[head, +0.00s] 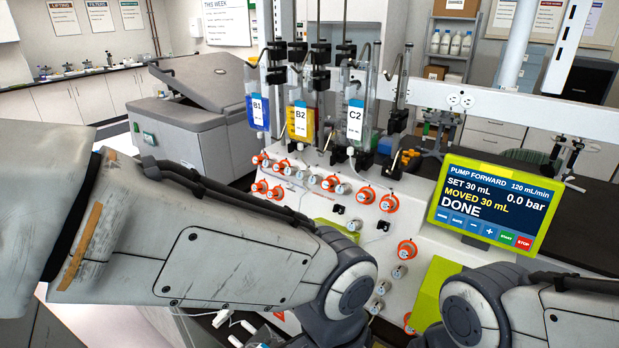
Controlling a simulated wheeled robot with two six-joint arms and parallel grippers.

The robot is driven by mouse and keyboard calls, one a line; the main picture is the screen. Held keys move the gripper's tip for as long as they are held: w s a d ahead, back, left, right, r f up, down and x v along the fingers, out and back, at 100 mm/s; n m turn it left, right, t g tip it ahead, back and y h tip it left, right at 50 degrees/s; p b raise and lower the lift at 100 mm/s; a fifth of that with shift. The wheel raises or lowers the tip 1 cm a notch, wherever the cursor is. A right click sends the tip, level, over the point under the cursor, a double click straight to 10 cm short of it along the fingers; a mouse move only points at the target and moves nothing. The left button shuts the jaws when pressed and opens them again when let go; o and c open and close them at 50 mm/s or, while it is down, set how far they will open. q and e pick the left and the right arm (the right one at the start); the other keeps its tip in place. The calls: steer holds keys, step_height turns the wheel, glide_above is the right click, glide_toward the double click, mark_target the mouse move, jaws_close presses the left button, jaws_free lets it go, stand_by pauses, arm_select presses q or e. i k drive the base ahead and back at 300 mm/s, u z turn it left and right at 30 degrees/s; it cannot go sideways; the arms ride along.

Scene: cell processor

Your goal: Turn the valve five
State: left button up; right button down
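The white processor panel (425,235) carries several small valves with white or orange-ringed knobs. One orange-ringed valve (389,203) is at the panel's upper right, and another orange-ringed valve (407,249) is lower, left of the screen. The number labels are too small to read, so I cannot tell which one is valve five. My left arm crosses the front of the panel and hides its lower left part. My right arm covers the lower right corner. Neither gripper shows; both arms run down out of the picture.
Bags B1 (258,112), B2 (301,123) and C2 (355,125) hang above the panel. The green-framed screen (490,207) reads "PUMP FORWARD", "MOVED 30 mL" and "DONE". A grey centrifuge-like machine (190,135) stands behind left. Dark bench top (590,225) is clear at right.

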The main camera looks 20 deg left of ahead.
mark_target(302, 175)
steer(key=u, duration=0.45)
steer(key=k, duration=1.1)
steer(key=u, duration=1.35)
steer(key=i, duration=1.3)
steer(key=z, duration=0.7)
